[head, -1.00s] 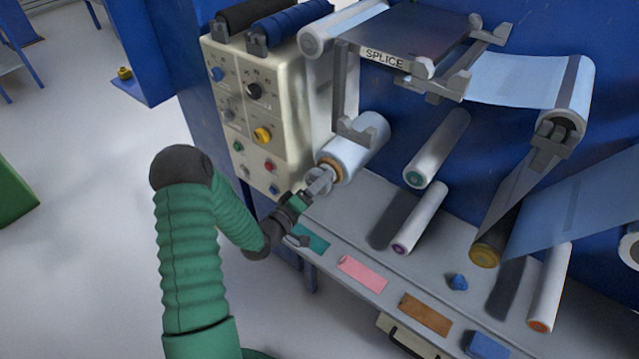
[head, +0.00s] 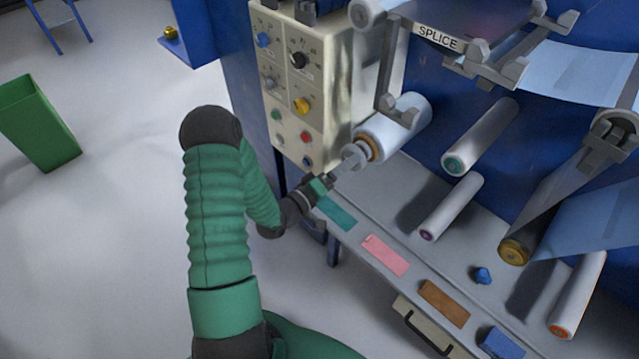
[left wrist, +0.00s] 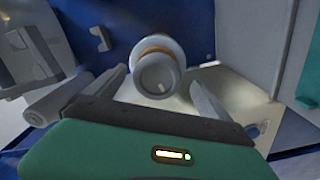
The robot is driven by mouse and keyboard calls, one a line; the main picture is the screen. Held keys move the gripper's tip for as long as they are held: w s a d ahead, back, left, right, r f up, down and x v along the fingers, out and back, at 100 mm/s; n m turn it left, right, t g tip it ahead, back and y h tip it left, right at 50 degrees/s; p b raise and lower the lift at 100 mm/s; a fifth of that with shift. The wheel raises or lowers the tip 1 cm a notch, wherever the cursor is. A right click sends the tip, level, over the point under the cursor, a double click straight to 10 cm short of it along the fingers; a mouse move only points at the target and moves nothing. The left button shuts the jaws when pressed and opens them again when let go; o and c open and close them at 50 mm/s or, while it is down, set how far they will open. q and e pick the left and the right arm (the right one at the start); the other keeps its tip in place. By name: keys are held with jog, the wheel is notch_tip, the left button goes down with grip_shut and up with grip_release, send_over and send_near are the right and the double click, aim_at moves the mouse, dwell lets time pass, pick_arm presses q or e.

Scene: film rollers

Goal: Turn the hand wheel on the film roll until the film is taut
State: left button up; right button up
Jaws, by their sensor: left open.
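The film roll (head: 402,128) is a pale blue-white cylinder on the machine, below the splice table. A grey hand wheel (head: 353,156) sits on its near end, with an orange-brown ring (head: 373,147) behind it. My left gripper (head: 338,172) is right in front of the hand wheel. In the left wrist view the hand wheel (left wrist: 157,77) faces me between and just beyond the open fingers of the left gripper (left wrist: 160,88). I cannot tell whether the fingers touch it. My right gripper is in neither view.
A cream control panel (head: 290,80) with knobs and buttons stands left of the roll. Below is a grey shelf (head: 400,215) with coloured cards and a blue object (head: 483,275). More rollers (head: 480,138) are to the right. A green bin (head: 38,125) stands on open floor.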

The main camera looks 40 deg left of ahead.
pick_arm(q)
jog(key=s, duration=1.2)
jog(key=shift+s+a, duration=0.4)
jog(key=w+d+r+m+g+y+p, duration=0.1)
jog(key=w+d+m+g+p, duration=0.45)
jog(key=m+g, duration=0.3)
jog(key=s+d+r+m+g+p, duration=0.3)
jog(key=s+d+r+g, duration=0.4)
jog(key=d, duration=0.6)
jog(key=s+r+p, duration=0.1)
jog(key=s, duration=0.1)
jog(key=shift+s+d+r+m, duration=0.15)
jog(key=shift+s+r+m, duration=0.1)
jog(key=shift+s+m, duration=0.15)
jog(key=shift+d, duration=0.3)
